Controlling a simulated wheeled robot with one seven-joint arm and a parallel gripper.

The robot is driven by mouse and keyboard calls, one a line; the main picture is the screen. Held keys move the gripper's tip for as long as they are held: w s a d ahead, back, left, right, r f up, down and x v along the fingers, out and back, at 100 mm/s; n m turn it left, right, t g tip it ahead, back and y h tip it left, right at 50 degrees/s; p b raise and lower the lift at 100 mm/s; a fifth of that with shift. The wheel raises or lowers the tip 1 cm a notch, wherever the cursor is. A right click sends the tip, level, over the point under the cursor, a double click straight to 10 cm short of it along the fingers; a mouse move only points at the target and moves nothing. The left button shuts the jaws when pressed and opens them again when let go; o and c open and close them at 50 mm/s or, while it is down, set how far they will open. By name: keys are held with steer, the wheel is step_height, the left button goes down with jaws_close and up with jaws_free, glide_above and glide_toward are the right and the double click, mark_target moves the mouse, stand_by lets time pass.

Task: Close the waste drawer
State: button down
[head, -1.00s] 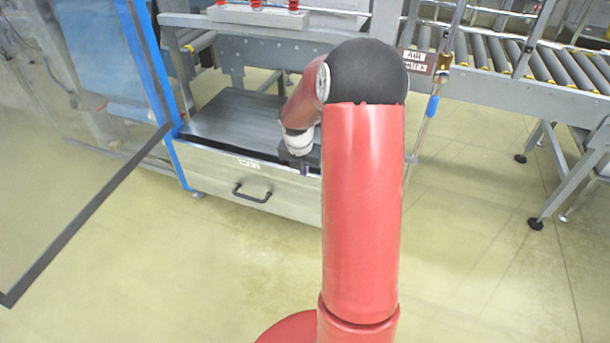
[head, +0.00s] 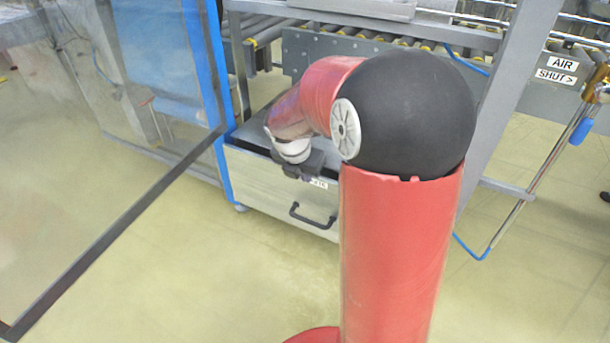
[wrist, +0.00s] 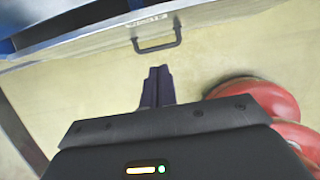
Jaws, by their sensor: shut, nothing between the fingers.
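The waste drawer (head: 262,187) is the low pale metal drawer under the machine at left centre in the head view. Its black bar handle (head: 312,216) is on the front, below a small white label. A dark strip shows behind the top edge of its front; my arm hides much of it, so how far it stands out is hard to tell. The handle (wrist: 157,44) and label also show in the wrist view. My gripper (wrist: 158,72) is shut and empty, its fingers pointing toward the handle, apparently apart from it. In the head view, my wrist is over the drawer's front edge.
A clear panel with a dark edge bar (head: 110,235) stands to the left. A blue post (head: 221,100) rises beside the drawer. A roller conveyor and an air pipe (head: 535,175) are at right. The floor (head: 200,270) before the drawer is clear.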

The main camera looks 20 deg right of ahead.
steer(key=w+d+f+b, duration=0.2)
steer(key=w+d+f, duration=0.2)
steer(key=d+f, duration=0.2)
steer(key=shift+w+f+b, duration=0.15)
steer(key=shift+f+b, duration=0.25)
steer(key=shift+f, duration=0.75)
